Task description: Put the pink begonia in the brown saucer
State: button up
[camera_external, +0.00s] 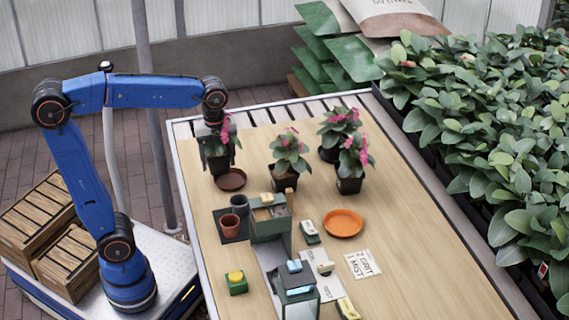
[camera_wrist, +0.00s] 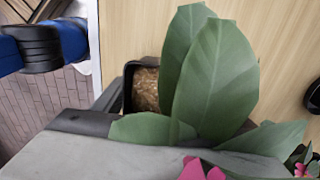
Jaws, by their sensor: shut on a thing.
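My gripper (camera_external: 212,150) points down at the table's far left and is shut on a pink begonia (camera_external: 222,140) in a black pot (camera_external: 219,167). The brown saucer (camera_external: 233,182) lies on the table just below and to the right of the pot. The pot overlaps the saucer's back left part in the picture; I cannot tell whether they touch. In the wrist view, the pot's brown soil (camera_wrist: 146,90), large green leaves (camera_wrist: 215,80) and pink petals (camera_wrist: 195,170) fill the middle. The saucer is not visible there.
Several other pink-flowered plants in black pots stand to the right, one nearest (camera_external: 285,182). An orange saucer (camera_external: 343,223) lies at mid-table.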

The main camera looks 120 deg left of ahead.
aim_at(217, 154)
jog(key=shift+f, duration=0.75)
jog(key=shift+f, duration=0.35)
jog(key=o, duration=1.2)
jog(key=shift+o, duration=0.2)
notch_tip(217, 154, up, 13)
jog(key=shift+f, duration=0.1)
jog(key=s+d+f+n+t, duration=0.1)
jog(key=d+f+n, duration=0.2)
jog(key=d+f, duration=0.3)
jog(key=s+d+f+n+t, duration=0.1)
jog(key=d+f, duration=0.4)
jog(key=d, duration=0.9)
jog(key=s+d+f+n+t, duration=0.2)
jog(key=d+f+n, duration=0.3)
jog(key=d, duration=0.5)
jog(key=shift+d+f+t, duration=0.2)
jog(key=shift+f+t, duration=0.2)
jog(key=shift+f, duration=0.45)
